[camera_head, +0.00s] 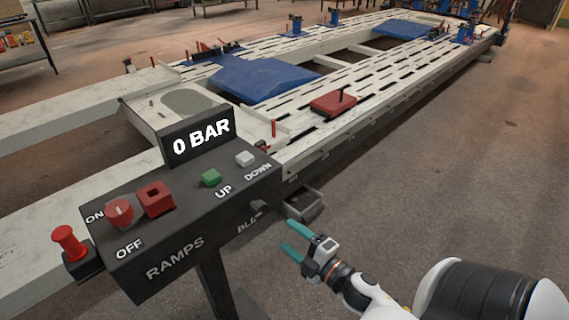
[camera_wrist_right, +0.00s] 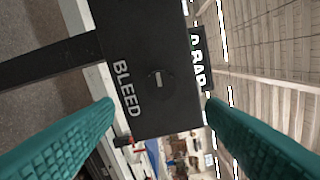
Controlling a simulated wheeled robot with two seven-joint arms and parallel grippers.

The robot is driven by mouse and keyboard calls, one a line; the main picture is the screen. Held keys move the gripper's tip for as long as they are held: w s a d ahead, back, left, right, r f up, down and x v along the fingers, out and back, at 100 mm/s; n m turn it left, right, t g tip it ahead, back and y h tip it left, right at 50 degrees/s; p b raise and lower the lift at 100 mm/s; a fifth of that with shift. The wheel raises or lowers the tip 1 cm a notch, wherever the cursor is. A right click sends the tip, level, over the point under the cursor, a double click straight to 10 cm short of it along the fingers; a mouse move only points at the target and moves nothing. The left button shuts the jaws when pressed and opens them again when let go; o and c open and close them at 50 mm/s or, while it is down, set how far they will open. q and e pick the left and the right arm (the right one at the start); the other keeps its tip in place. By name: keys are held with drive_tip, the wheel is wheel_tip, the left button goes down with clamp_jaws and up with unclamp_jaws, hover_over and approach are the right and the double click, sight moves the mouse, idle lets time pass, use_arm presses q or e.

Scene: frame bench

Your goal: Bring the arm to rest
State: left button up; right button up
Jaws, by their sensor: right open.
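My right gripper (camera_head: 296,240) is open and empty, with teal fingers, in the air to the right of the black control box (camera_head: 190,235). In the right wrist view its two fingers (camera_wrist_right: 160,135) stand wide apart, with nothing between them. The box's side with the BLEED label and a round black knob (camera_wrist_right: 159,84) faces the gripper, apart from the fingers. The knob also shows in the head view (camera_head: 259,207). My left gripper is in neither view.
The box carries a 0 BAR display (camera_head: 200,143), a red rotary switch (camera_head: 119,213), a green UP button (camera_head: 211,178) and a white DOWN button (camera_head: 245,158). The long frame bench (camera_head: 350,110) lies behind. Open floor (camera_head: 450,180) is on the right.

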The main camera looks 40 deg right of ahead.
drive_tip(key=shift+f, duration=0.1)
drive_tip(key=s+a+f+m+g+h, duration=0.1)
drive_tip(key=s+f+m+g, duration=0.3)
drive_tip(key=f, duration=1)
drive_tip(key=s+a+f+m+g+h, duration=0.1)
drive_tip(key=s+f+m+g, duration=0.25)
drive_tip(key=f, duration=1.05)
drive_tip(key=s+a+f+m+g, duration=0.2)
drive_tip(key=s+f+g, duration=0.1)
drive_tip(key=s+f, duration=0.3)
drive_tip(key=s+a+f+m+g, duration=0.2)
drive_tip(key=s+f, duration=0.4)
drive_tip(key=s, duration=0.4)
drive_tip(key=s+a+f+m+g, duration=0.2)
drive_tip(key=s+a+f+g, duration=0.1)
drive_tip(key=s+f, duration=0.4)
drive_tip(key=shift+s+a+g+y, duration=0.3)
drive_tip(key=shift+s+g+y, duration=0.1)
drive_tip(key=shift+s+g, duration=0.45)
drive_tip(key=shift+f, duration=0.1)
